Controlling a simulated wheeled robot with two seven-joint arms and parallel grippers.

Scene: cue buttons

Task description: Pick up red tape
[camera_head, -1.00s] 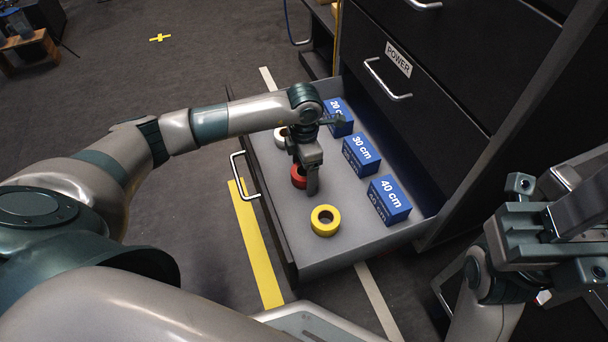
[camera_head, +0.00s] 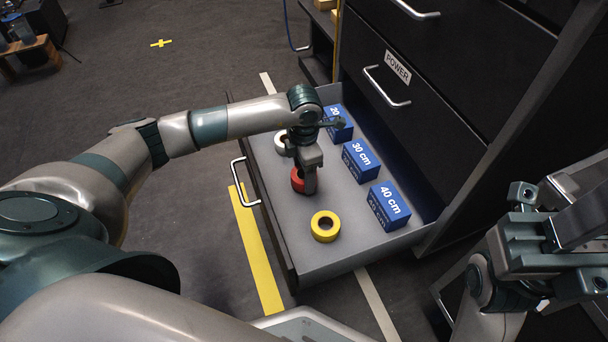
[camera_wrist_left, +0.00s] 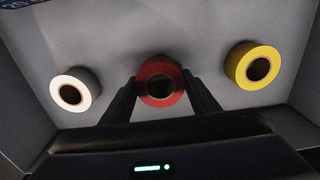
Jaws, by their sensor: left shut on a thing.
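The red tape (camera_head: 298,181) is a roll in the open drawer, between a white roll and a yellow roll. My left gripper (camera_head: 306,186) reaches down over it and is shut on it. In the left wrist view the red tape (camera_wrist_left: 160,82) sits between the two fingers of the left gripper (camera_wrist_left: 160,90), one finger on each side. In the head view the gripper hides part of the roll. I cannot tell whether the roll is lifted off the drawer floor. My right gripper (camera_head: 560,240) is at the right edge, away from the drawer; its fingertips are not clear.
The drawer (camera_head: 345,250) also holds the white tape (camera_head: 281,143), the yellow tape (camera_head: 325,226) and blue blocks marked 20, 30 (camera_head: 361,160) and 40 cm (camera_head: 389,206). The dark cabinet (camera_head: 450,110) rises behind. The drawer handle (camera_head: 240,180) faces left.

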